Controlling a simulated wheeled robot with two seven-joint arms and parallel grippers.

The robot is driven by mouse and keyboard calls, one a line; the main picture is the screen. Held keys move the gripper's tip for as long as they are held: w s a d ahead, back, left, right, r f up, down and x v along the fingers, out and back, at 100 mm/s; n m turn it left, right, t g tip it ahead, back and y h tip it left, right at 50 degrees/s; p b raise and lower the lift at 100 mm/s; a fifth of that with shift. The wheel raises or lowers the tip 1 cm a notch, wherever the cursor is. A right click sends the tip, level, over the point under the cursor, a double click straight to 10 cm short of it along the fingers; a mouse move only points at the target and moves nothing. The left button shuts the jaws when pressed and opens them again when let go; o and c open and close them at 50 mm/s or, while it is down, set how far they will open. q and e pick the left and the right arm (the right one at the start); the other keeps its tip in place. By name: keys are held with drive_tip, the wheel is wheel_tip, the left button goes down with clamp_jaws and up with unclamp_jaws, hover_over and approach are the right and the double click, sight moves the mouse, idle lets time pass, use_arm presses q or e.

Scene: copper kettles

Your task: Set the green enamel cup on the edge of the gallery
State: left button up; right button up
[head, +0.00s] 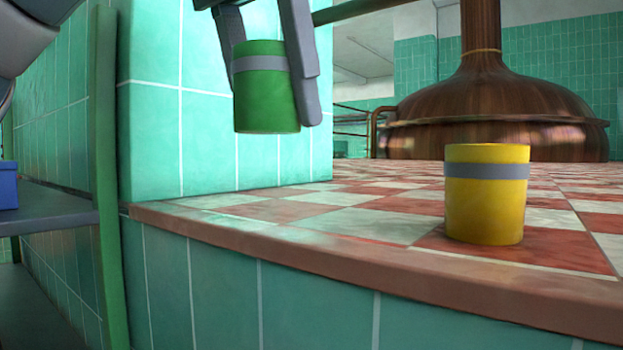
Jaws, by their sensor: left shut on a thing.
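The green enamel cup (264,103), with a grey band near its top, hangs upright between the fingers of my left gripper (275,72). The gripper comes from above and is shut on the cup. The cup is in the air, apart from the gallery floor below it. The gallery (390,265) has a red and pale checkered tile floor and a reddish-brown edge along its front. My right gripper is not in view.
A yellow cup (485,208) with a grey band stands upright near the gallery edge at right. A green-tiled pillar (155,120) stands at left, behind the held cup. A copper kettle (490,105) is at the back. A shelf with a blue box (8,187) is at far left.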

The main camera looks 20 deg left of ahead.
use_arm(q)
drive_tip(key=w+f, duration=0.1)
drive_tip(key=w, duration=0.1)
drive_tip(key=w+f+p, duration=0.1)
drive_tip(key=w+f, duration=0.1)
drive_tip(key=w, duration=0.1)
drive_tip(key=w+f, duration=0.1)
drive_tip(key=w, duration=0.2)
drive_tip(key=shift+w+d+f, duration=0.15)
drive_tip(key=shift+d+f, duration=0.15)
drive_tip(key=shift+f, duration=0.1)
drive_tip(key=shift+f, duration=0.4)
drive_tip(key=shift+f+p, duration=0.4)
drive_tip(key=shift+f, duration=1.2)
